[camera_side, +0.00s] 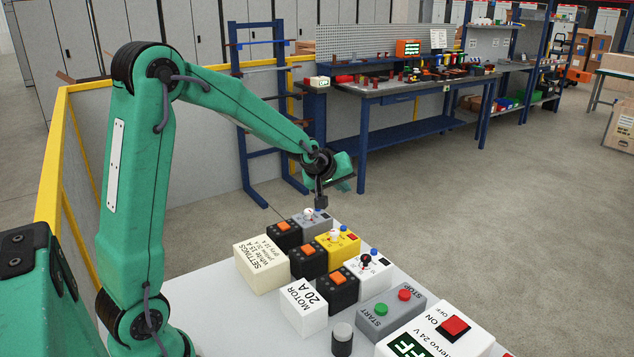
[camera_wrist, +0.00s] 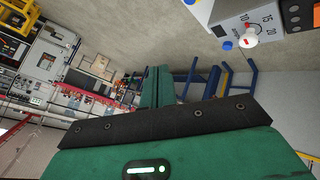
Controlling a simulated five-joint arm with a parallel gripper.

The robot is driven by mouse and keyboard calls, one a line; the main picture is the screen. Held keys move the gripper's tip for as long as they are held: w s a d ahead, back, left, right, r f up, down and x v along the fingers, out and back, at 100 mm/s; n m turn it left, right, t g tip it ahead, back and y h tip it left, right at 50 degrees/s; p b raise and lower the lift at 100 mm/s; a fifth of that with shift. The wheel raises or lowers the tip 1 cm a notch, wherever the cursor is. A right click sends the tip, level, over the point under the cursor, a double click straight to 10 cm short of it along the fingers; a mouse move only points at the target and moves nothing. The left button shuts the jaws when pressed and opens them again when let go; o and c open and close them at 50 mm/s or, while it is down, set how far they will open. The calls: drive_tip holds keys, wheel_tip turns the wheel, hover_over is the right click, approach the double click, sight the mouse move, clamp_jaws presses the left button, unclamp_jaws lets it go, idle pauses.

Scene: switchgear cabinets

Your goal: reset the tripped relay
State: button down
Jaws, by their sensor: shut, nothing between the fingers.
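Three relays stand in a row on the pale bench: grey (camera_side: 317,225), yellow (camera_side: 340,247) and white (camera_side: 365,281). Each has a top knob and a blue button. The yellow relay shows a red flag (camera_side: 352,238); the white one's flag (camera_side: 384,261) is dark. The grey relay's flag is unclear in the side view. My gripper (camera_side: 321,202) is shut and empty, just above the grey relay. In the wrist view, a grey relay face (camera_wrist: 262,20) shows a dial marked 10, 15, 20, a white-and-red knob (camera_wrist: 250,38) and a blue button (camera_wrist: 227,45).
Black blocks with orange buttons (camera_side: 314,260) adjoin the relays. A SETTINGS block (camera_side: 262,264), a MOTOR 20 A block (camera_side: 304,308), a START/STOP box (camera_side: 390,310) and a servo box with a red switch (camera_side: 453,328) stand nearby. A black post with a grey cap (camera_side: 342,338) stands in front.

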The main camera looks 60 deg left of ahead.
drive_tip(key=shift+f, duration=0.1)
hover_over(341, 232)
drive_tip(key=shift+a+f, duration=0.1)
drive_tip(key=shift+f, duration=4.25)
drive_tip(key=shift+f, duration=0.9)
drive_tip(key=shift+r, duration=0.2)
idle(0.3)
drive_tip(key=shift+r, duration=0.75)
drive_tip(key=shift+r, duration=2.5)
drive_tip(key=shift+d+r, duration=0.1)
drive_tip(key=shift+d, duration=0.1)
